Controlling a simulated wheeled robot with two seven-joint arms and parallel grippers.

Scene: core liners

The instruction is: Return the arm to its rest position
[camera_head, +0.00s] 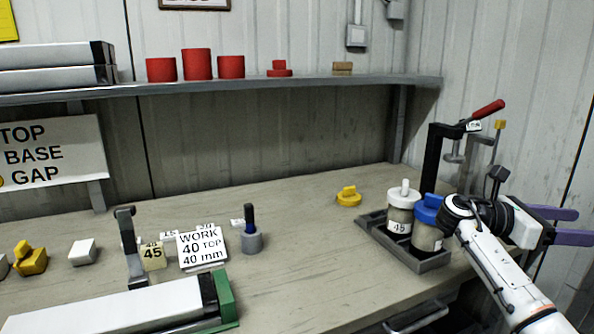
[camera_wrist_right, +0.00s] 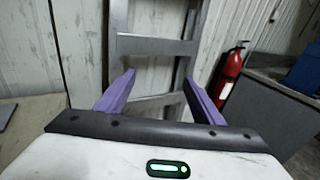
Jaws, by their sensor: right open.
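My right arm comes in from the lower right in the head view. Its gripper (camera_head: 581,225) has purple fingers and points right, away from the bench. In the right wrist view the gripper (camera_wrist_right: 160,92) shows its two purple fingers spread apart with nothing between them. The wrist is in front of the tray's right end and partly hides a blue-lidded jar (camera_head: 427,238). My left gripper is not in view.
A dark tray (camera_head: 432,264) on the bench holds the blue-lidded jar and a white-lidded jar (camera_head: 399,219). A black clamp (camera_head: 436,155) with a red handle stands behind. A ladder (camera_wrist_right: 152,47) and fire extinguisher (camera_wrist_right: 228,75) are beyond the fingers.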

